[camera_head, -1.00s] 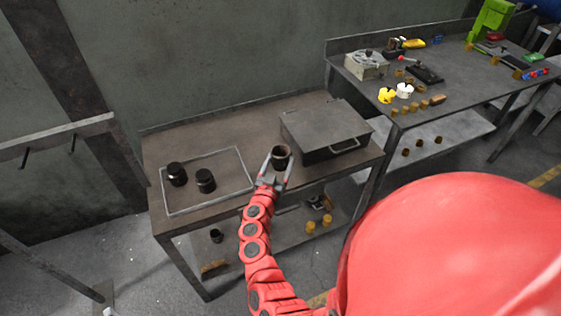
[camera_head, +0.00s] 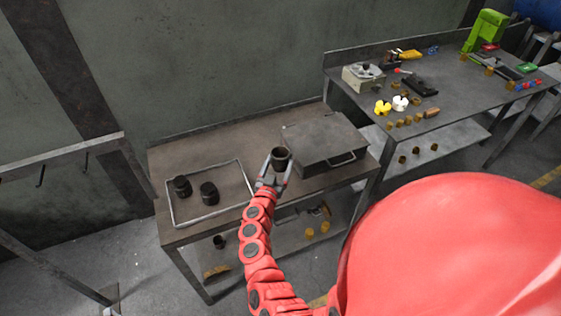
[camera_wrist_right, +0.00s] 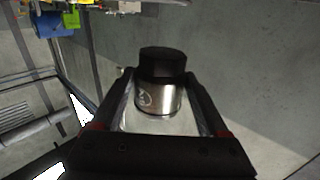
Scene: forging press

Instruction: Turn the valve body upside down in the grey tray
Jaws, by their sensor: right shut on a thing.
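The grey tray (camera_head: 243,165) lies on the left part of the near bench. It is a shallow tray with a thin raised rim, and two dark cylindrical parts (camera_head: 208,193) stand in it. My right gripper (camera_head: 279,166) is shut on the valve body (camera_head: 281,157), a short dark cylinder with an open-looking top, to the right of the tray. In the right wrist view the valve body (camera_wrist_right: 161,84) sits between the fingers, with a black band and a shiny metal band bearing a round mark. Whether it touches the bench is unclear. My left gripper is out of view.
A closed dark metal box (camera_head: 325,137) with a handle stands close right of the held part. The lower shelf (camera_head: 290,245) carries small parts. A second bench (camera_head: 450,85) at the right holds tools and coloured pieces. Bare bench top lies behind the tray.

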